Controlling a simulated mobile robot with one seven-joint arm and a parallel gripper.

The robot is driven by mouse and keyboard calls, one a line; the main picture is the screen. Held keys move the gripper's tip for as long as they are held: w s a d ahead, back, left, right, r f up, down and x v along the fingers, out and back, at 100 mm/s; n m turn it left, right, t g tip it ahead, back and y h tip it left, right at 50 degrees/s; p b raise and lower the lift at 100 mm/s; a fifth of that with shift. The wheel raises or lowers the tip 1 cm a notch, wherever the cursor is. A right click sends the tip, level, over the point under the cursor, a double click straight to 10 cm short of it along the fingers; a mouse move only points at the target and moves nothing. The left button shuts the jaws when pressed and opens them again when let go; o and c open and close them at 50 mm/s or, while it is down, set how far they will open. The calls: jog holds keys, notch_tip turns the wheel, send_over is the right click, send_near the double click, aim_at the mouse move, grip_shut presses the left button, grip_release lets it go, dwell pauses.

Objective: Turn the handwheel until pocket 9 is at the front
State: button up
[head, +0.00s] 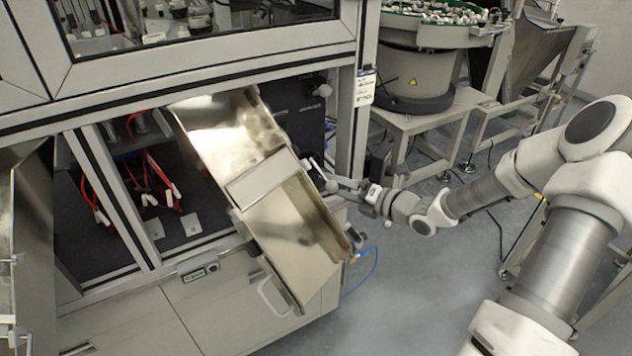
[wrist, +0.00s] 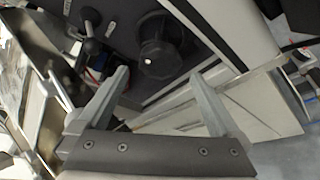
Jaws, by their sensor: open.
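A dark round lobed knob (wrist: 163,48), which looks like the handwheel, sits on a dark panel in the wrist view, with a pale spot at its middle. My gripper (wrist: 158,80) is open, with one finger on each side of the view below the knob. The knob appears beyond the fingertips, and nothing is between the fingers. In the head view my gripper (head: 338,182) is beside the right edge of the metal chute; the handwheel cannot be made out clearly there. No pocket numbers are readable, so which pocket is at the front cannot be told.
A slanted sheet-metal chute (head: 290,220) stands just left of my gripper. A lever with a dark ball end (wrist: 92,18) is left of the knob. A pale frame post (head: 353,125) rises behind. A bowl feeder (head: 420,75) stands at the back; floor to the right is partly open.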

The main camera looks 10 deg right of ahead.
aim_at(321, 181)
jog(key=x, duration=0.7)
jog(key=shift+w+a+f+b, duration=0.1)
jog(key=shift+w+a+b, duration=0.15)
jog(key=shift+b, duration=0.15)
jog(key=c, duration=1.2)
jog(key=shift+o, duration=0.2)
